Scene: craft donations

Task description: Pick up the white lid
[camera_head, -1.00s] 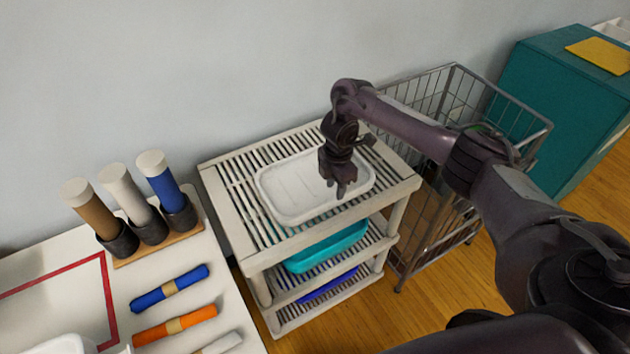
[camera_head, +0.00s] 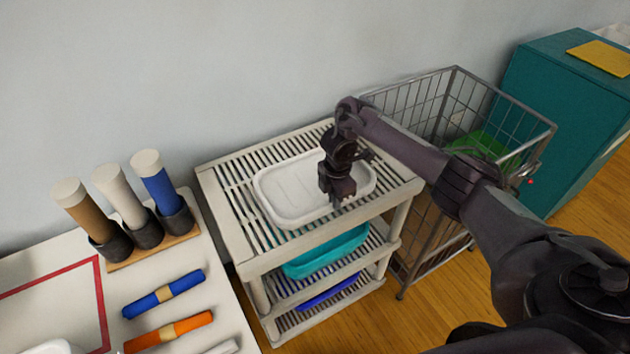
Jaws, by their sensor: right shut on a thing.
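The white lid (camera_head: 285,190) is a shallow rounded rectangle on the slatted top shelf of the beige rack (camera_head: 228,192). My right gripper (camera_head: 338,200) points down at the lid's front right edge and is shut on it. The gripper hides part of that edge. I cannot tell whether the lid is clear of the slats. My left gripper is not in view.
A teal lid (camera_head: 325,255) and a blue one (camera_head: 328,291) lie on the lower shelves. A wire cart (camera_head: 440,110) stands close on the right, behind my right arm. A table (camera_head: 50,260) with rolls in cups (camera_head: 157,180) is at left.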

